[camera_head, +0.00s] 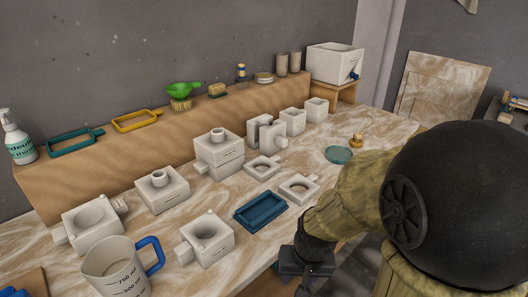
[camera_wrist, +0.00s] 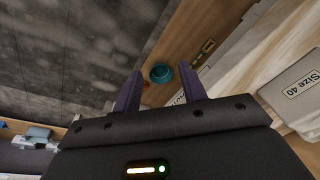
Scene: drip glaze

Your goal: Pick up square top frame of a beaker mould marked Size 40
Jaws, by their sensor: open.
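Two low, flat white square frames, each with a round hole, lie on the marbled table in the head view: one at the middle (camera_head: 262,167) and one nearer the front edge (camera_head: 299,187). Their markings are too small to read there. In the wrist view a pale block marked "Size 40" (camera_wrist: 301,88) shows cut off at the right edge; I cannot tell which head-view piece it is. My gripper (camera_wrist: 162,84) is open and empty, its two purple fingers apart. In the head view it hangs low by the table's front edge, its fingers not clearly visible.
A blue tray (camera_head: 261,211) lies left of the front frame. Several white mould blocks stand around, including a stacked one (camera_head: 219,155) behind. A measuring jug (camera_head: 115,268) stands front left. A wooden shelf (camera_head: 150,152) runs behind.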

